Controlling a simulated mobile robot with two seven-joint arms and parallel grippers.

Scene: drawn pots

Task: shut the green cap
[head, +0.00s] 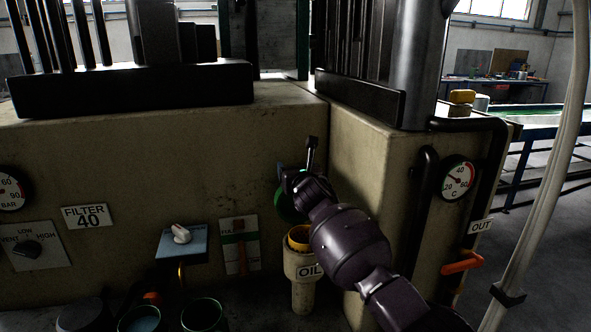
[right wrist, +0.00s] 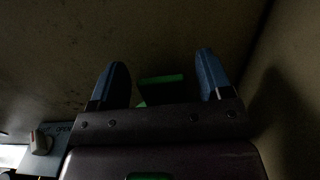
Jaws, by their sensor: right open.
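The green cap (head: 285,207) stands raised above and behind the yellow-lined mouth (head: 299,239) of the cream filler neck (head: 302,268) marked OIL. My right gripper hides much of the cap in the head view. My right gripper (head: 297,168) is in front of and just above the cap, near the machine's front wall. In the right wrist view its two blue fingers (right wrist: 162,72) are apart. A green edge of the cap (right wrist: 161,79) shows between them, and I cannot tell whether they touch it. My left gripper is not in view.
A blue plate with a white knob (head: 181,237) and a green-and-red panel (head: 239,245) are left of the neck. The machine's side block (head: 375,150) is close on the right, with an orange lever (head: 461,262). Dark open containers (head: 204,314) stand at bottom left.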

